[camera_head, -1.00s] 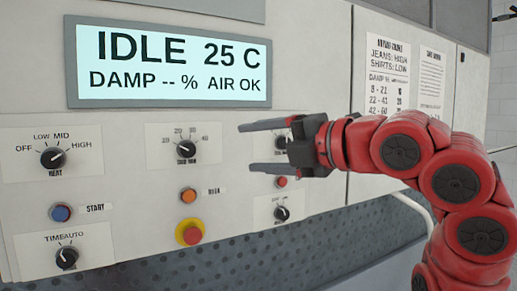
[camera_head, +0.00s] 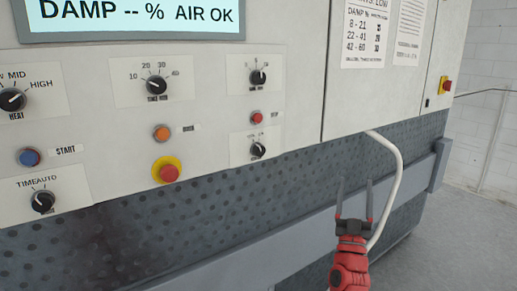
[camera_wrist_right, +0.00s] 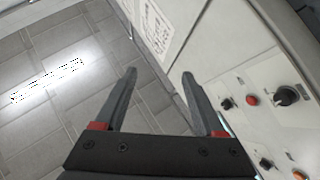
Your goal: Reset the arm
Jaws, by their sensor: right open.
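My right arm is red, and its right gripper (camera_head: 354,200) shows at the lower right of the head view, pointing up, its two grey fingers apart and empty. It is in front of the machine's dark dimpled lower part, below and right of the knobs. In the right wrist view the open fingers (camera_wrist_right: 158,88) have nothing between them; the panel is to their right and the floor to their left. My left gripper is not in view.
The control panel has a heat knob (camera_head: 12,99), a blue start button (camera_head: 29,157), a red button on yellow (camera_head: 168,172) and a display (camera_head: 130,14). A white hose (camera_head: 392,170) curves behind my gripper. Open floor (camera_head: 455,225) lies at right.

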